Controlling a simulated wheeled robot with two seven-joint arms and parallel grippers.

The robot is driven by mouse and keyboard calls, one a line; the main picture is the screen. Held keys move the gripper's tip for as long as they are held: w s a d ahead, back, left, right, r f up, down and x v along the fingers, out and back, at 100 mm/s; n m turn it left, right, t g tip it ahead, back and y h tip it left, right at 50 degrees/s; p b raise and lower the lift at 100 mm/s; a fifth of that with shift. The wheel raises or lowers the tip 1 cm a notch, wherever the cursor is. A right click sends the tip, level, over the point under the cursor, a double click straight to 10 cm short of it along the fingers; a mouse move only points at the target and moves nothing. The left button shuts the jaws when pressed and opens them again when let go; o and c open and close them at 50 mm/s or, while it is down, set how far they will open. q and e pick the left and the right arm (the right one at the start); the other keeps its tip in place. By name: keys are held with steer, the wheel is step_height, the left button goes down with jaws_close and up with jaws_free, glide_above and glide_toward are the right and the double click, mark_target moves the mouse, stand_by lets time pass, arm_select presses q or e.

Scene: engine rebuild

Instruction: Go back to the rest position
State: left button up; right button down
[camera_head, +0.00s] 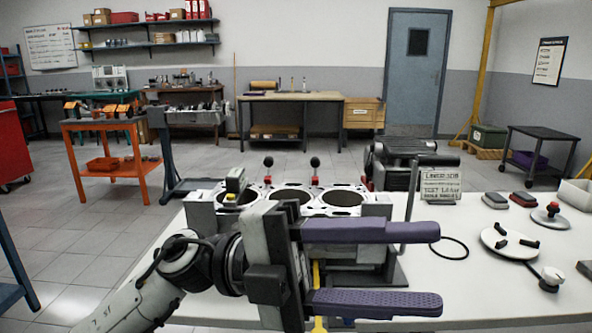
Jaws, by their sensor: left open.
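My left gripper (372,268) is in the lower middle of the head view, its arm coming in from the lower left. Its two purple-padded fingers point right and stand wide apart, with nothing held between them. It is in front of the engine block (343,199) on the white table and hides much of the block's front. The block's large round bores face up. My right gripper is not in view.
On the white table (480,285) are a sign (440,186), a black ring (449,248), a round white plate with black handles (510,243) and a red-topped part (551,213). An orange cart (112,155) stands on open floor at left.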

arm_select(q)
steer(key=w+a+f+n+t+y+p, duration=0.1)
steer(key=w+a+f+n+t, duration=0.5)
steer(key=n+t, duration=0.6)
steer(key=w+a+f+n+t+y+p, duration=0.15)
steer(key=w+a+f+n+t, duration=0.25)
steer(key=w+n+t, duration=0.6)
steer(key=s+a+f+n+t+y, duration=0.2)
steer(key=a+f+n+y, duration=0.3)
steer(key=f+n+y, duration=0.55)
steer(key=s+a+f+n+g+y, duration=0.1)
steer(key=s+a+f+g, duration=0.2)
steer(key=s+f, duration=0.4)
steer(key=s+a+f+n+g+y+p, duration=0.1)
steer(key=s+a+f+g, duration=0.2)
steer(key=s+f, duration=0.4)
steer(key=s+a+f+n+g+y+p, duration=0.1)
steer(key=s+a+f+g, duration=0.2)
steer(key=f, duration=1.1)
steer(key=s+a, duration=0.1)
steer(key=s, duration=0.2)
steer(key=shift+s+f+y, duration=0.25)
steer(key=shift+s+y, duration=0.15)
steer(key=shift+a+n, duration=0.1)
steer(key=shift+n, duration=0.15)
steer(key=shift+c, duration=0.2)
